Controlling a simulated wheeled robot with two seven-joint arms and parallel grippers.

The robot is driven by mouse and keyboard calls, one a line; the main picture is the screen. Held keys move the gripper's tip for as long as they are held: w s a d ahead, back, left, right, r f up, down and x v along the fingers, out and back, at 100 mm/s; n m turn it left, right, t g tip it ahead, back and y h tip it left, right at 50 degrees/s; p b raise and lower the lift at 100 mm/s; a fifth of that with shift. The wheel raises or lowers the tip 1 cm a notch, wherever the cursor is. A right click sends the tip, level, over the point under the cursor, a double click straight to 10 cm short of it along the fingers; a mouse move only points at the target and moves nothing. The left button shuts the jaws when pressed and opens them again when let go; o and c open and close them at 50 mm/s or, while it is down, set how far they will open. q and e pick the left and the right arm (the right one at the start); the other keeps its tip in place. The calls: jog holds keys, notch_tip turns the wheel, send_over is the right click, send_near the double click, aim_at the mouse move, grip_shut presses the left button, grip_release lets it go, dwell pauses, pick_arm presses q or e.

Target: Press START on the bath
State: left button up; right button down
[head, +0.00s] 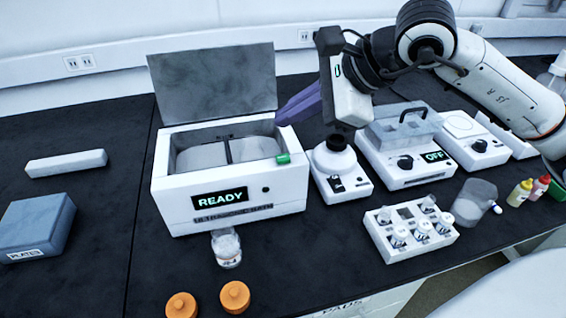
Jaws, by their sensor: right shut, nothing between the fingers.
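The bath (176,205) is a white box in the middle left of the head view, with its grey lid (213,82) standing open at the back. Its display (220,197) reads READY, and the basin shows grey inside with a dark divider. A green button (283,158) sits at the right end of its front top edge; I cannot read any label on it. My right gripper (280,117) has its purple fingers shut and empty. The fingertips are by the bath's back right corner, above and behind the green button and apart from it. My left gripper is out of view.
Right of the bath stand a small white device with a round top (335,158), a heater-like box reading OFF (400,180) and a vial rack (410,240). A glass jar (227,248) and orange caps (235,297) are in front.

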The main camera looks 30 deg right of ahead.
jog(key=b, duration=0.3)
send_over(289, 160)
notch_tip(289, 160, down, 5)
jog(key=shift+r, duration=0.2)
jog(key=shift+f+b, duration=0.45)
jog(key=shift+b, duration=0.05)
dwell(0.9)
jog(key=shift+f+b, duration=0.45)
jog(key=shift+b, duration=0.15)
